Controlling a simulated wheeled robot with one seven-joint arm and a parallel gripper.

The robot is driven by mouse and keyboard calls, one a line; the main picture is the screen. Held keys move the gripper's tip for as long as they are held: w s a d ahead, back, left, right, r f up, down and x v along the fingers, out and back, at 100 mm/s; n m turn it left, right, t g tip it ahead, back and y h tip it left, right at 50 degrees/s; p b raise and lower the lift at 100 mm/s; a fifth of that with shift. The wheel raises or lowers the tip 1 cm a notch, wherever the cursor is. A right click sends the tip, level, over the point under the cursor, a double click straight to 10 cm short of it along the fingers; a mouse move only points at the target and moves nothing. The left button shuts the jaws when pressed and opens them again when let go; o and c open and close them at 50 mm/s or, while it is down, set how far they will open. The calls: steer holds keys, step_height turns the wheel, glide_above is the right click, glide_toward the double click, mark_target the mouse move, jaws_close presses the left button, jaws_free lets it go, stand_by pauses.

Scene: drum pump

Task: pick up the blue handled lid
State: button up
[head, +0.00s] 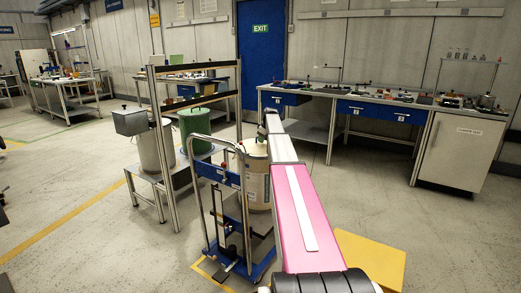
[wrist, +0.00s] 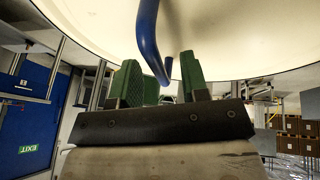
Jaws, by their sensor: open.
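In the wrist view, the pale cream lid (wrist: 240,40) fills the top of the picture. Its curved blue handle (wrist: 147,35) comes down from it towards the gap between my green fingertips. My gripper (wrist: 161,78) is open, with a finger on each side of the handle's lower bend; I cannot tell whether either touches it. In the head view, my arm reaches over a cream drum (head: 257,190) on a blue trolley. The lid on top of it is mostly hidden by my arm, and my gripper is not clearly seen there.
The blue trolley (head: 217,172) has an upright metal push frame close to my arm. A metal frame stand with a grey drum (head: 155,148) and a green drum (head: 195,130) stands to its left. A workbench (head: 350,97) lines the back wall. The left floor is mostly clear.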

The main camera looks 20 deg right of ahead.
steer(key=shift+w+f, duration=0.35)
steer(key=shift+f, duration=0.25)
jaws_close()
steer(key=shift+r, duration=0.1)
